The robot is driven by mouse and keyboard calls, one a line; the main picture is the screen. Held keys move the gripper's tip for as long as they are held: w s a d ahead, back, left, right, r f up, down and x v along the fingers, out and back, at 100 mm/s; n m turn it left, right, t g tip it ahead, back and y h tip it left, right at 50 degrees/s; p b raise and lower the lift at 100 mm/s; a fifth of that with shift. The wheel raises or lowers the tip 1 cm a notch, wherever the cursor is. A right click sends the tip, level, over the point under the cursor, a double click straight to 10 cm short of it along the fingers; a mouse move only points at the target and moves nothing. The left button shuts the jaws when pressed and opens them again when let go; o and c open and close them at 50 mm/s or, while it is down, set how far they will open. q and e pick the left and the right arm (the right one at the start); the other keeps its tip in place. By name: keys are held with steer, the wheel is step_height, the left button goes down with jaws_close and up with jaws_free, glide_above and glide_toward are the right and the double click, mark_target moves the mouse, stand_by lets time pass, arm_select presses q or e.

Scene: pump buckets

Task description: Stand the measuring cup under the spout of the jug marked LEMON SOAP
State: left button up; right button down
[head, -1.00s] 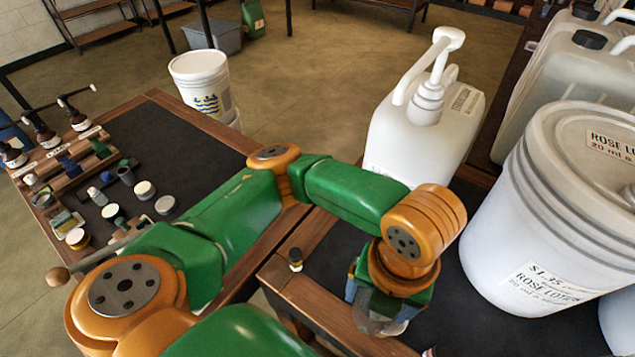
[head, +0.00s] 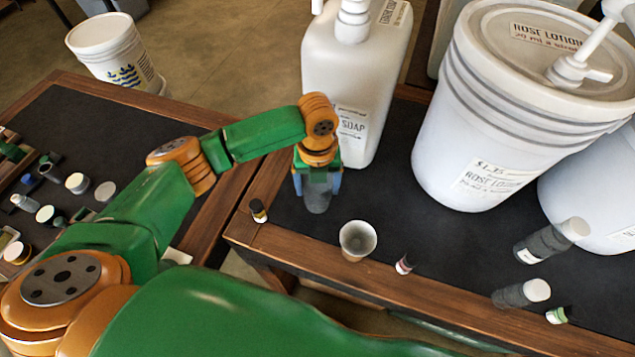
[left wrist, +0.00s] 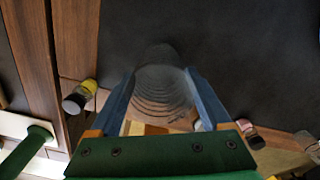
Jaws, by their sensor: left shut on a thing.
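The white jug (head: 365,75) stands at the back of the right table. Its front label shows "SOAP", the rest hidden by my arm. Its pump (head: 353,18) is cut off by the top edge, with a piece of the spout (head: 317,6) at its left. My left gripper (head: 317,186) is shut on the clear grey measuring cup (head: 317,200), in front of the jug. In the left wrist view the ridged cup (left wrist: 163,88) sits between the blue fingers (left wrist: 160,105). I cannot tell if its base touches the mat. My right gripper is not in view.
A pale empty cup (head: 358,241) stands near the table's front edge. Small bottles (head: 258,210) (head: 404,264) stand either side of it. A large ROSE LOTION bucket (head: 480,140) stands right of the jug. Dark white-capped containers (head: 545,242) lie or stand at the right.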

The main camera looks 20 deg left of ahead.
arm_select(q)
steer(key=shift+f, duration=0.1)
steer(key=o, duration=1.1)
steer(key=shift+o, duration=0.2)
step_height(320, 180, up, 8)
steer(key=shift+s+f, duration=0.15)
